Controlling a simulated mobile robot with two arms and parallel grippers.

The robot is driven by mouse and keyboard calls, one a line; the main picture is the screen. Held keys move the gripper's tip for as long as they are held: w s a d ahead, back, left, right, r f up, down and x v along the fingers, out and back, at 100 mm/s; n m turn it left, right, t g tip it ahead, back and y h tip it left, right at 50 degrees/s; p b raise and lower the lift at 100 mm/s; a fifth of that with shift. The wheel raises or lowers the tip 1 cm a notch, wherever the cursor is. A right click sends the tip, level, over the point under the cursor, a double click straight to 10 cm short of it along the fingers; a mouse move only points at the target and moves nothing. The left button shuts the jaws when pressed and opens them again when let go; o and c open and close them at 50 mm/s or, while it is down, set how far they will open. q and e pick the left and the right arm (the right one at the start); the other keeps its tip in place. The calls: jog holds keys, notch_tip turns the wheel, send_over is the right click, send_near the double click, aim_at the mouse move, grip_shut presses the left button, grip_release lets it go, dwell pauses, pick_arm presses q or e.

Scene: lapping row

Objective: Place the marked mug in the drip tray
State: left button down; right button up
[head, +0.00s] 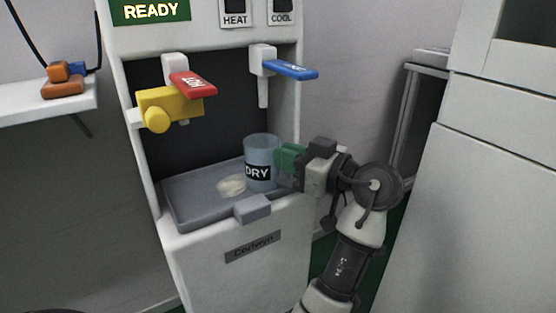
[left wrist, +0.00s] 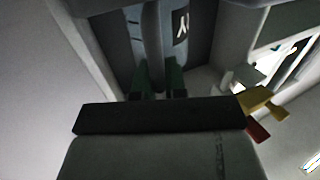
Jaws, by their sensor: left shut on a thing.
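The marked mug (head: 261,151) is blue-grey with a black label reading DRY, and it looks upright. In the head view it appears within the right part of the grey drip tray (head: 177,203); I cannot tell whether its base touches the tray floor. My left gripper (head: 285,159) is at the mug's right side, its green fingers shut on it. In the left wrist view the green fingers (left wrist: 158,80) close on a vertical part that looks like the handle, with part of the label beside it. My right gripper is not in view.
A pale spill (head: 232,184) lies in the tray left of the mug. Above hang a red HOT lever (head: 193,85) with a yellow clamp-like piece (head: 171,106) and a blue lever (head: 290,69). A grey block (head: 252,208) sits at the tray's front edge. A white cabinet (head: 480,200) stands right.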

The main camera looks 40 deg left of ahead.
pick_arm(q)
jog(key=shift+d, duration=0.2)
jog(key=c, duration=1.2)
grip_release()
jog(key=shift+o, duration=0.2)
